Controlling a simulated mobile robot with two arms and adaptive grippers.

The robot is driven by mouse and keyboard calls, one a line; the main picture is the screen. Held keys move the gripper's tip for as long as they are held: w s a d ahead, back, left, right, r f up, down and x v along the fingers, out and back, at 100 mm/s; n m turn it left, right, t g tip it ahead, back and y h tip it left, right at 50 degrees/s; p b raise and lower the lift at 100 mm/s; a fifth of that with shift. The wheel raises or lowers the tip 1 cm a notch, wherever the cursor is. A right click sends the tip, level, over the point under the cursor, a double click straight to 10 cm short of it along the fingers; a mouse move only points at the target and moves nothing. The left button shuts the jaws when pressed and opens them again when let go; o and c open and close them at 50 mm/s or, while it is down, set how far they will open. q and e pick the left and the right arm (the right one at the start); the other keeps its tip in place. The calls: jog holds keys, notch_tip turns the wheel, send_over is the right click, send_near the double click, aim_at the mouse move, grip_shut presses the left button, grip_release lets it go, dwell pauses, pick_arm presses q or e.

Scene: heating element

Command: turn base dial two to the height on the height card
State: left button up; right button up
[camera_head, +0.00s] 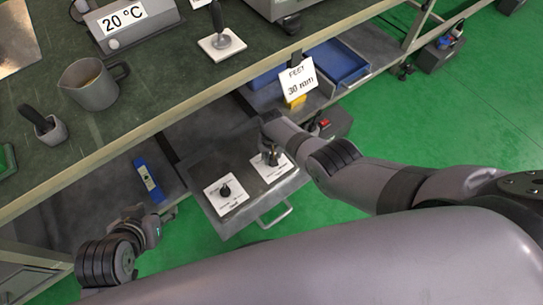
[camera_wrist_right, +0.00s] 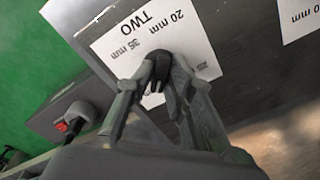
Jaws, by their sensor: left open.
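Base dial two is a black knob (camera_wrist_right: 158,66) on a white plate marked TWO (camera_wrist_right: 110,48), with 20 mm and 35 mm legible and another mark partly hidden. In the head view its plate (camera_head: 270,172) lies on the right of a grey drawer-like panel. My right gripper (camera_wrist_right: 163,72) has its fingertips on both sides of the knob, closed onto it. The knob's exact pointing is hard to read. The height card (camera_head: 297,80) reads FEET 30 mm and stands at the bench edge. My left gripper (camera_head: 172,213) is open and empty, left of the panel.
A second dial plate (camera_head: 226,195) lies left of dial two. A panel handle (camera_head: 275,215) sticks out in front. A blue level-like tool (camera_head: 149,180) lies on the lower shelf. The bench above holds a mug (camera_head: 90,84), a joystick-like lever (camera_head: 221,41) and a 20 °C display (camera_head: 124,17).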

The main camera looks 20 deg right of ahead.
jog(key=shift+o, duration=0.3)
jog(key=shift+s+f, duration=0.25)
jog(key=shift+s, duration=0.1)
jog(key=shift+w+r, duration=0.1)
jog(key=shift+r, duration=0.45)
notch_tip(320, 180, up, 11)
dwell(0.6)
